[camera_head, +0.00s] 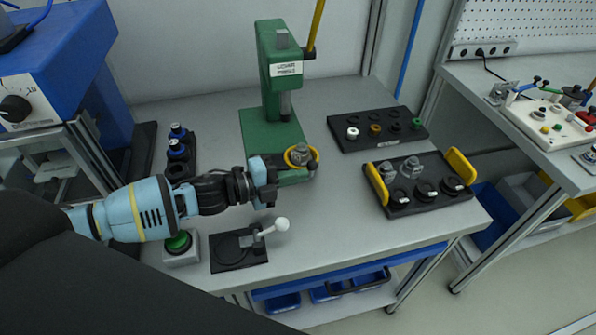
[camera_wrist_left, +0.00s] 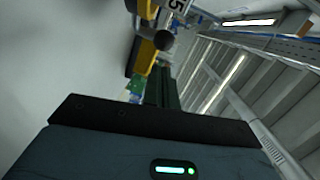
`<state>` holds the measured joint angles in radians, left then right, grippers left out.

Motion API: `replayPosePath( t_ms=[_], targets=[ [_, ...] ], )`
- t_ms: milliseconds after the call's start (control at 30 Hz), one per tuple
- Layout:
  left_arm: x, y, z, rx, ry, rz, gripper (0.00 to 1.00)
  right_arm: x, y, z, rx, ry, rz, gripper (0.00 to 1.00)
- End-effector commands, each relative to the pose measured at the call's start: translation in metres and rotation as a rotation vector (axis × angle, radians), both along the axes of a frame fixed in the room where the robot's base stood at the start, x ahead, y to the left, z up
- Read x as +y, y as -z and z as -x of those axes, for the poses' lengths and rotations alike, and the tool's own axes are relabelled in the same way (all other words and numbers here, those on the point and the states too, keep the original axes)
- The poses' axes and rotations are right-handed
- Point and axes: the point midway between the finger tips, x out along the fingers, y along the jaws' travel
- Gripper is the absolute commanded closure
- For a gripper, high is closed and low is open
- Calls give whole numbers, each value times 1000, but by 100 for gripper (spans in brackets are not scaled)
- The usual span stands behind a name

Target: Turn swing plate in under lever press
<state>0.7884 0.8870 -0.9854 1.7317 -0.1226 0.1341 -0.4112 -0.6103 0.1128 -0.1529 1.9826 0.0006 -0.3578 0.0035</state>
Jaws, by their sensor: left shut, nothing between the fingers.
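The green lever press (camera_head: 274,75) stands at the back of the table, its yellow lever (camera_head: 317,25) raised. Its ram (camera_head: 285,106) hangs above the green base. The swing plate (camera_head: 289,161), a round yellow-rimmed piece, sits at the front right of the base, out from under the ram. A grey, partly clear part (camera_head: 302,154) rests on it, and a dark knob (camera_head: 313,165) shows at its right edge. My left gripper (camera_head: 272,184) is shut and empty just left of and in front of the plate. Whether it touches the plate is unclear. My right gripper is out of view.
A black tray (camera_head: 345,144) with small rings lies behind right. A yellow-handled tray (camera_head: 398,212) with clear parts is at the right. A white-knobbed toggle device (camera_head: 240,262) and a green button box (camera_head: 181,257) sit in front. Bare table lies between the plate and the trays.

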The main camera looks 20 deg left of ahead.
Motion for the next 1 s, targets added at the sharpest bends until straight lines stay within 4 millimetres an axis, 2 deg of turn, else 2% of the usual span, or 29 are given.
replayPosePath(
  t_ms=[200, 767, 1000],
  targets=[
    [-1, 3, -15, 1, 0, 1, 100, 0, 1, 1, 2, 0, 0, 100],
    [0, 4, -17, 1, -1, 1, 100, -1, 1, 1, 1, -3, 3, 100],
    [5, 4, -24, 1, -16, 0, 100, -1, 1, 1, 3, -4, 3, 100]
  ],
)
